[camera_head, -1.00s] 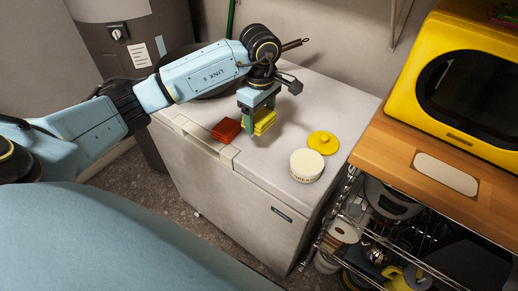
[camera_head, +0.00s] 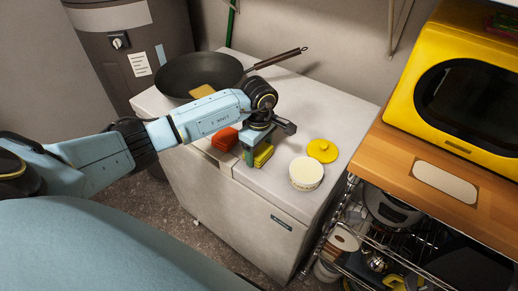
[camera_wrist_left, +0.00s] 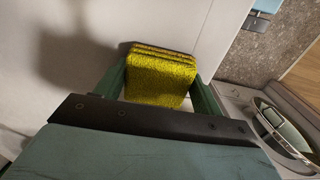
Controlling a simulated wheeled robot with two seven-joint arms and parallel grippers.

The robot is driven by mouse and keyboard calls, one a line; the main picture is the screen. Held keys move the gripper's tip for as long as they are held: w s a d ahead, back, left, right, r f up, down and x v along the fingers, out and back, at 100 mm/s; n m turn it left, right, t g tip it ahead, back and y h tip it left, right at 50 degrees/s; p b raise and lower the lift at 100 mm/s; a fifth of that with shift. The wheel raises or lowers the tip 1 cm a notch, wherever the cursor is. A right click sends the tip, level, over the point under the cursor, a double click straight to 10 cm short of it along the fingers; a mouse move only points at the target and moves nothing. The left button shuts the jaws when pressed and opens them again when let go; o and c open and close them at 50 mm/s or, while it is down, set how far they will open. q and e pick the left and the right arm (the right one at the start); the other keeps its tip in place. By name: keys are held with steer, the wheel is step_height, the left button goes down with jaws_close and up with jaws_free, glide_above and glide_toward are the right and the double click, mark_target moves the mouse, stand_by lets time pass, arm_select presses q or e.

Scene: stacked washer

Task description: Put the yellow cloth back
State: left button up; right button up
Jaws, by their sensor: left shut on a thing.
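The yellow cloth (camera_head: 263,155) is a small folded, layered stack over the white chest top, right of a red folded cloth (camera_head: 224,139). My left gripper (camera_head: 255,153) points down and is shut on the yellow cloth. In the left wrist view the yellow cloth (camera_wrist_left: 160,76) sits between the two green fingers of the gripper (camera_wrist_left: 162,88), its textured face toward the camera. I cannot tell whether the cloth touches the chest top. My right gripper is not in view.
The white chest (camera_head: 275,190) also bears a dark frying pan (camera_head: 175,75) with a tan block (camera_head: 202,91), an open white jar (camera_head: 306,174) and its yellow lid (camera_head: 322,151). A wooden-topped rack (camera_head: 400,165) with a yellow microwave (camera_head: 450,35) stands right.

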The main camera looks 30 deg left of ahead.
mark_target(259, 149)
arm_select(q)
steer(key=shift+f, duration=0.2)
steer(key=o, duration=0.9)
steer(key=shift+r, duration=0.1)
steer(key=shift+o, duration=0.2)
steer(key=shift+r, duration=0.1)
step_height(259, 149, up, 12)
